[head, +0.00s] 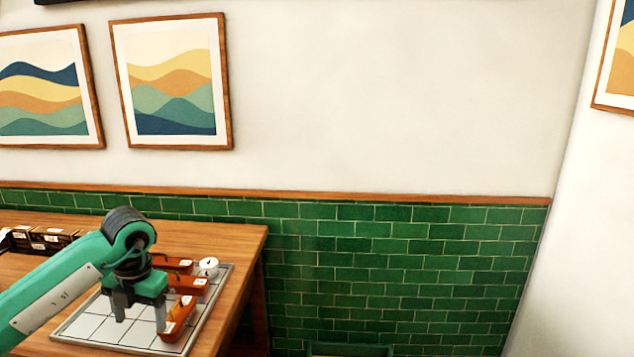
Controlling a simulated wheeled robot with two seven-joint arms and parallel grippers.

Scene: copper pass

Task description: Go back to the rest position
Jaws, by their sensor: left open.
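My left gripper (140,312) comes in from the lower left on a green arm. It points down above a pale tiled tray (95,325) on a wooden table. Its two dark fingers stand apart with nothing seen between them. Orange-brown holders (178,318) lie on the tray just right of and behind the gripper, partly hidden by it. I cannot tell whether the right finger touches the nearest one. A small white round item (208,266) stands at the tray's back right. My right gripper is not in view.
The wooden table (235,240) ends at a right edge near the tray. Dark boxes with white labels (50,238) stand at the back left. A green tiled wall (400,260) lies behind, with framed pictures (175,82) above. The space right of the table looks clear.

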